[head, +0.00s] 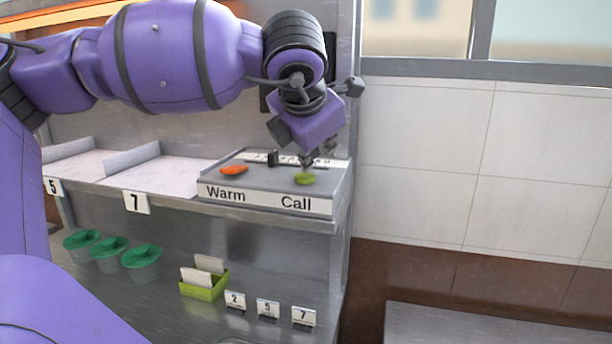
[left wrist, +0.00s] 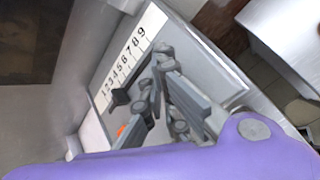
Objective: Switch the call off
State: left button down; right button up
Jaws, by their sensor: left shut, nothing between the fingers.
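The grey control box (head: 265,204) sits on the shelf with the labels "Warm" and "Call" on its front. The green call switch (head: 305,179) is above the "Call" label. The orange warm switch (head: 233,170) is above "Warm"; a bit of it shows in the left wrist view (left wrist: 121,130). My left gripper (head: 308,161) points down just above and behind the call switch, shut and empty; I cannot tell whether it touches. In the left wrist view my left gripper (left wrist: 160,58) covers the call switch. My right gripper is out of view.
A dark slider knob (head: 272,158) stands by a numbered strip (left wrist: 127,58) at the back of the box. Number cards, a green card holder (head: 205,289) and green-topped cups (head: 141,257) are on the counter below. A wall is to the right.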

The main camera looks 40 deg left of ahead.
aim_at(316, 182)
pick_arm(q)
notch_tip(316, 182, up, 6)
jog(key=b, duration=0.1)
dwell(0.6)
